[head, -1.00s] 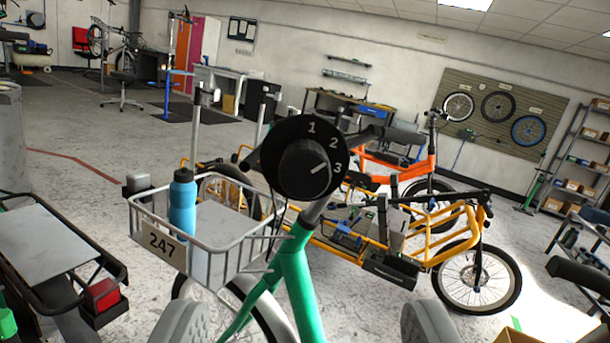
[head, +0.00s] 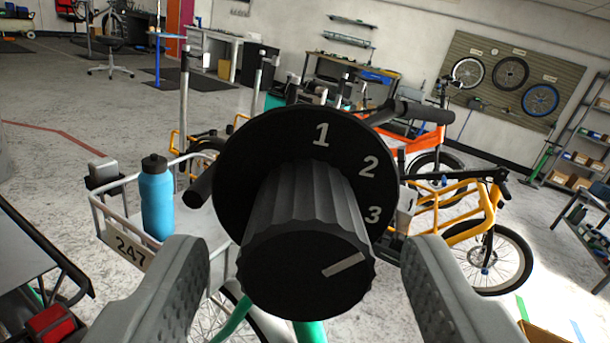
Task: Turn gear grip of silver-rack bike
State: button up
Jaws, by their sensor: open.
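The gear grip (head: 305,235) is a black ribbed knob in the middle of the head view. A pale pointer line on its face points to the right and slightly up. Behind it is a black disc (head: 240,160) marked 1, 2 and 3. The knob belongs to a green-framed bike with a silver front rack (head: 200,225) that carries plate 247 (head: 131,250). My gripper (head: 305,270) is open, with one grey finger to each side of the knob and visible gaps between. Most of the bike is hidden behind the knob.
A blue bottle (head: 157,205) stands in the silver rack. A yellow cargo bike (head: 465,225) and an orange bike (head: 425,142) stand behind to the right. A black carrier with a red light (head: 50,322) is at lower left. Open floor (head: 110,105) lies at back left.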

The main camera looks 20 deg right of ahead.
aim_at(305, 284)
jog(key=shift+w+d, duration=0.15)
jog(key=shift+w, duration=0.6)
jog(key=shift+w+d, duration=0.15)
jog(key=shift+w, duration=0.6)
jog(key=shift+c, duration=0.5)
jog(key=c, duration=0.9)
jog(key=shift+m, duration=0.4)
jog(key=m, duration=0.3)
jog(key=shift+m, duration=0.3)
jog(key=m, duration=0.5)
jog(key=shift+h, duration=0.3)
